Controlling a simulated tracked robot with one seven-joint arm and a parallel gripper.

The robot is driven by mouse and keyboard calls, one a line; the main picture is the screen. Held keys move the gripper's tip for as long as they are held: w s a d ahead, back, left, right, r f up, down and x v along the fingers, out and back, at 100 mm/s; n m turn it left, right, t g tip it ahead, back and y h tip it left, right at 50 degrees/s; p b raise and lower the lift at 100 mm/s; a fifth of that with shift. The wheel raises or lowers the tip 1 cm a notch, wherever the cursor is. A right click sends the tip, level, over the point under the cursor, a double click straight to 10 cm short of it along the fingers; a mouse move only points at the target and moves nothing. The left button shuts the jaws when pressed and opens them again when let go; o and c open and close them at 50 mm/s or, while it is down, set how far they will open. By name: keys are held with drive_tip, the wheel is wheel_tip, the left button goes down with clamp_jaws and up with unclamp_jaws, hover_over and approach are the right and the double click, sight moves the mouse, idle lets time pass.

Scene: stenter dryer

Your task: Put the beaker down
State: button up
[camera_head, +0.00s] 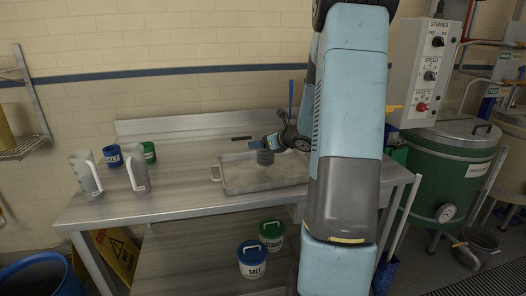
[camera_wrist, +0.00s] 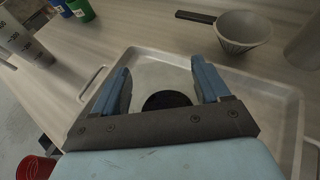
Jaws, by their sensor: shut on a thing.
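A small dark grey beaker (camera_head: 265,157) is at my gripper (camera_head: 262,146), over the shallow metal tray (camera_head: 232,186) on the bench. In the wrist view, the blue fingers of my gripper (camera_wrist: 163,85) stand apart on either side of a round black shape, which I take as the beaker (camera_wrist: 167,100). Its lower part is mostly hidden by my gripper. The tray (camera_wrist: 285,104) lies beneath. I cannot tell whether the beaker touches the tray.
Two graduated jugs (camera_head: 86,174) (camera_head: 137,173), a blue tin (camera_head: 114,156) and a green tin (camera_head: 149,152) stand left of the tray. Labelled tubs (camera_head: 252,259) (camera_head: 271,235) are on the lower shelf. The bench's left front is clear.

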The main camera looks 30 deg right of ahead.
drive_tip(key=shift+w+d+f, duration=0.1)
drive_tip(key=shift+w+f, duration=0.1)
drive_tip(key=shift+f, duration=0.1)
drive_tip(key=shift+w+f, duration=0.2)
drive_tip(key=shift+f, duration=1.55)
drive_tip(key=shift+f, duration=0.1)
drive_tip(key=o, duration=1.2)
drive_tip(key=shift+d, duration=0.1)
drive_tip(key=shift+c, duration=0.2)
